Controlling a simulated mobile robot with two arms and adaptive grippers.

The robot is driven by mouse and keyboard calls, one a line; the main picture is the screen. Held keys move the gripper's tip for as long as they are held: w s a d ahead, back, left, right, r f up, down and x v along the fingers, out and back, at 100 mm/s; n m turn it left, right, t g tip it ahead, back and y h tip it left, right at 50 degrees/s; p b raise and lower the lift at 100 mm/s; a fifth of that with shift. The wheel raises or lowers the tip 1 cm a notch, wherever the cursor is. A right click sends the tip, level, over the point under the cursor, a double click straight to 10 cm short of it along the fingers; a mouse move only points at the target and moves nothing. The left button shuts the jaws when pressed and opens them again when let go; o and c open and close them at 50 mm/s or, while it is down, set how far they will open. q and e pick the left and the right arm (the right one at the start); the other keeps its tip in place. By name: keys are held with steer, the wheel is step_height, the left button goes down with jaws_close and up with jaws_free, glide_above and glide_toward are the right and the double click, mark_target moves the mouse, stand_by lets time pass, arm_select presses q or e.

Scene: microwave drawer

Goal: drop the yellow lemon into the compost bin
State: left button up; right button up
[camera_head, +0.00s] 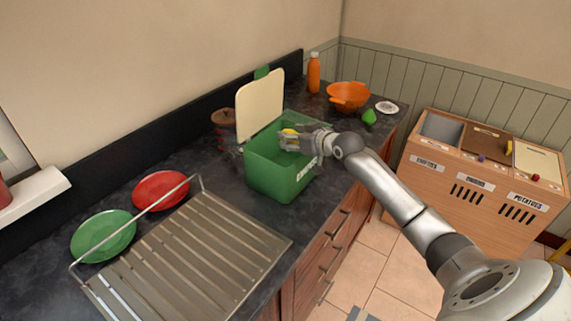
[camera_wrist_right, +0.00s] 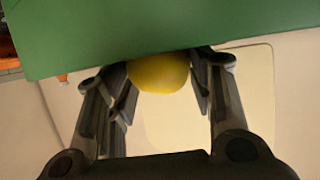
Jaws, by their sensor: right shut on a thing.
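The yellow lemon (camera_head: 289,131) is in my right gripper (camera_head: 284,140), over the open top of the green compost bin (camera_head: 278,172). The bin stands on the dark counter with its cream lid (camera_head: 260,105) raised at the back. In the right wrist view the lemon (camera_wrist_right: 158,73) sits between the two dark fingers of my right gripper (camera_wrist_right: 157,80), which are shut on it. A green wall of the bin (camera_wrist_right: 170,25) crosses the top of that view and the cream lid (camera_wrist_right: 180,120) lies behind the fingers. My left gripper is not in view.
A metal dish rack (camera_head: 195,255) with a red plate (camera_head: 160,190) and a green plate (camera_head: 103,236) is at the front left. An orange bottle (camera_head: 314,74), orange colander (camera_head: 348,96) and green pear-like item (camera_head: 369,117) stand behind the bin. A wooden vegetable cabinet (camera_head: 470,195) is right.

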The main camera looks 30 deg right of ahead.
steer(key=o, duration=1.1)
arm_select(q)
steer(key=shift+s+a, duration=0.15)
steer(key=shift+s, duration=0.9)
arm_select(e)
steer(key=shift+o, duration=0.2)
steer(key=shift+s, duration=0.1)
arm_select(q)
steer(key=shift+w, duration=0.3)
arm_select(e)
steer(key=v, duration=1.1)
steer(key=shift+s+r, duration=0.2)
steer(key=shift+s, duration=0.2)
